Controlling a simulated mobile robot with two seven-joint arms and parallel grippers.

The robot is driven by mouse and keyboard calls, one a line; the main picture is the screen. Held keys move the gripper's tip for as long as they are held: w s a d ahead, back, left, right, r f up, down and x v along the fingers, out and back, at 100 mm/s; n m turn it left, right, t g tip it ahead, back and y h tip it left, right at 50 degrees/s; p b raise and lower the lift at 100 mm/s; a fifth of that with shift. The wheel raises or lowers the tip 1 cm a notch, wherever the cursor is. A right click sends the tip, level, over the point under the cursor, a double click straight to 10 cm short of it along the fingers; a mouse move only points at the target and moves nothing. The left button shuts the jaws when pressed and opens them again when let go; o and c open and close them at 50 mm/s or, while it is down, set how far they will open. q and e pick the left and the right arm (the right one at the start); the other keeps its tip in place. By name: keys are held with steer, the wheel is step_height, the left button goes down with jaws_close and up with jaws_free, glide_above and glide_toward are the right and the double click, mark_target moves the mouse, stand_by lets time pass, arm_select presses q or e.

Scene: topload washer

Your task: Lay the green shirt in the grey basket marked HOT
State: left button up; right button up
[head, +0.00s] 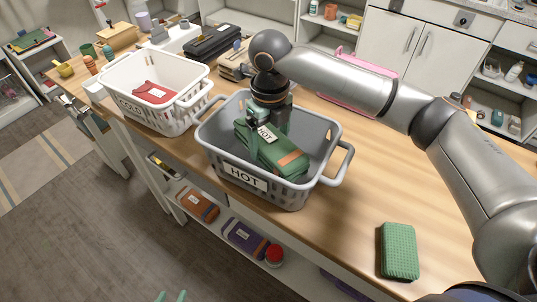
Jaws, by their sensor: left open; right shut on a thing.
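The grey basket marked HOT (245,178) stands on the wooden counter near its front edge. The folded green shirt (272,152), with a HOT tag and an orange stripe, is inside the basket's walls, slightly tilted. My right gripper (264,138) reaches down into the basket and is shut on the green shirt. I cannot tell whether the shirt touches the basket floor. My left gripper (171,297) is open at the bottom edge of the view, with only its fingertips showing, well away from the basket.
A white basket marked COLD (155,85) with a red folded cloth (152,92) stands to the left. A green waffle-textured item (399,251) lies on the counter at right. A pink-rimmed item (352,92) lies behind. Below are folded clothes (245,237) on a shelf.

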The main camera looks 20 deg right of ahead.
mark_target(269, 137)
steer(key=shift+w+f, duration=0.1)
steer(key=shift+f, duration=2.3)
steer(key=shift+f, duration=0.1)
steer(key=o, duration=1.3)
step_height(269, 137, up, 12)
steer(key=shift+r, duration=0.1)
